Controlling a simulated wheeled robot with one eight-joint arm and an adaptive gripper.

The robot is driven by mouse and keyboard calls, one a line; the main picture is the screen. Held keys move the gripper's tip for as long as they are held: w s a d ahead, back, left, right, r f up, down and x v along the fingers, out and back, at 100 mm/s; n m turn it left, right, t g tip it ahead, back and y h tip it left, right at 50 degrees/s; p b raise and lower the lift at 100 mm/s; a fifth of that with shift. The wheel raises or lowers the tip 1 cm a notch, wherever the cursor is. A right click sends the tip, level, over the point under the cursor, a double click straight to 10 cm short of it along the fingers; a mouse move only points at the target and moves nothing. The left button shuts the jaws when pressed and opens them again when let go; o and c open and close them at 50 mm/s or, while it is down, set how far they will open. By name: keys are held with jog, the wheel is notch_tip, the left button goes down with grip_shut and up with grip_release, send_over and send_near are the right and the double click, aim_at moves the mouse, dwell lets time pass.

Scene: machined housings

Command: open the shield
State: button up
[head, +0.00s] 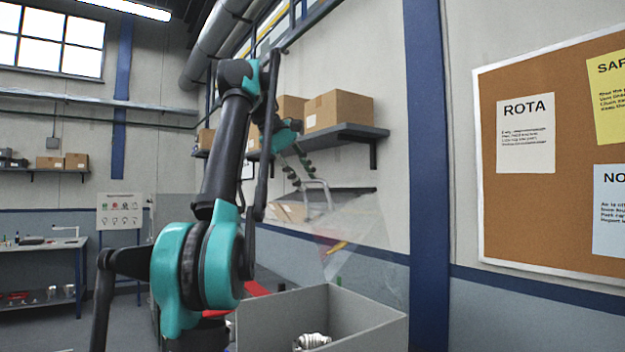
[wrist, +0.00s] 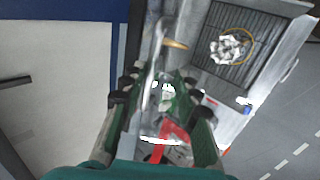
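The shield (head: 358,238) is a clear panel above a grey open-topped housing (head: 360,318) in the head view. It stands tilted. A grey bar handle (head: 329,193) sits at its upper left. My gripper (head: 302,174) is beside this handle, with its fingers apart. In the wrist view, my gripper (wrist: 158,80) shows a wide gap between two green-padded fingers. A pale grey bar, likely the handle (wrist: 150,68), runs between or just beyond the fingertips. I cannot tell whether it touches either finger.
A whitish machined part (head: 312,341) lies inside the housing; a similar part (wrist: 230,46) shows on a dark slatted bed in the wrist view. A wall shelf with cardboard boxes (head: 338,110) is behind my arm. A blue post (head: 430,180) and notice board (head: 560,150) stand right.

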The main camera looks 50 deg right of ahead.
jog(key=w+a, duration=0.2)
jog(key=a, duration=0.6)
jog(key=shift+w+a, duration=0.4)
